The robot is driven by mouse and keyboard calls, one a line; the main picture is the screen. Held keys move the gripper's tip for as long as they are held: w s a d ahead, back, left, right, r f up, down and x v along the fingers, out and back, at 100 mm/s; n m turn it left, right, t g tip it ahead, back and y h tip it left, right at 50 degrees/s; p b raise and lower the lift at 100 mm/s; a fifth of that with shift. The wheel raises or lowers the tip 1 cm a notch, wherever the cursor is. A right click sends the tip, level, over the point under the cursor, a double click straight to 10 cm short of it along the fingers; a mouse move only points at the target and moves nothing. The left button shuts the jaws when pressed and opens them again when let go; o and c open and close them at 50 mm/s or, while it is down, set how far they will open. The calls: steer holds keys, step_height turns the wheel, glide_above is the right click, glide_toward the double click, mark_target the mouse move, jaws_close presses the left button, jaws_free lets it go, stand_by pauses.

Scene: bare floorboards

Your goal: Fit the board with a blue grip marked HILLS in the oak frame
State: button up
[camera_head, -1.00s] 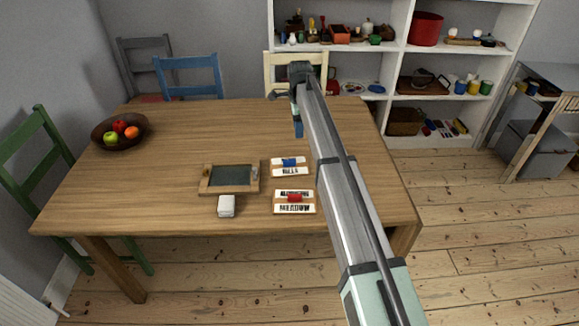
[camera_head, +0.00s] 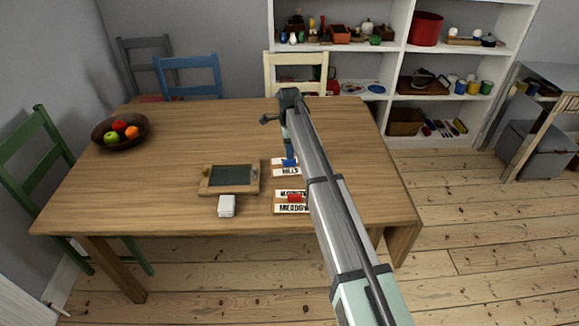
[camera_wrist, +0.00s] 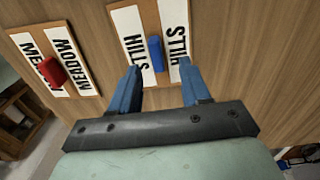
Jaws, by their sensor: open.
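The HILLS board (camera_head: 283,172) lies flat on the table, right of the frame, with white strips and a blue grip (camera_head: 289,162). In the wrist view the board (camera_wrist: 180,42) reads HILLS on both strips, and its blue grip (camera_wrist: 155,53) stands between them. My gripper (camera_wrist: 157,78) is open, its blue fingers pointing at the board with the grip just beyond and between their tips. In the head view my gripper (camera_head: 289,153) hangs over the board and partly hides it. The oak frame (camera_head: 255,189) lies on the table with a dark, empty-looking inside.
A second board (camera_head: 280,210), marked MEADOW with a red grip (camera_head: 294,198), lies nearer the table's front edge. A small white block (camera_head: 227,206) sits in front of the frame. A fruit bowl (camera_head: 97,135) stands at the far left. The table's middle left is clear.

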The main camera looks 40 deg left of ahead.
mark_target(290, 163)
steer(key=shift+s+d+f, duration=0.1)
steer(key=shift+f, duration=1.15)
steer(key=shift+d+f, duration=0.1)
steer(key=shift+f, duration=1.15)
steer(key=shift+c, duration=0.5)
jaws_close()
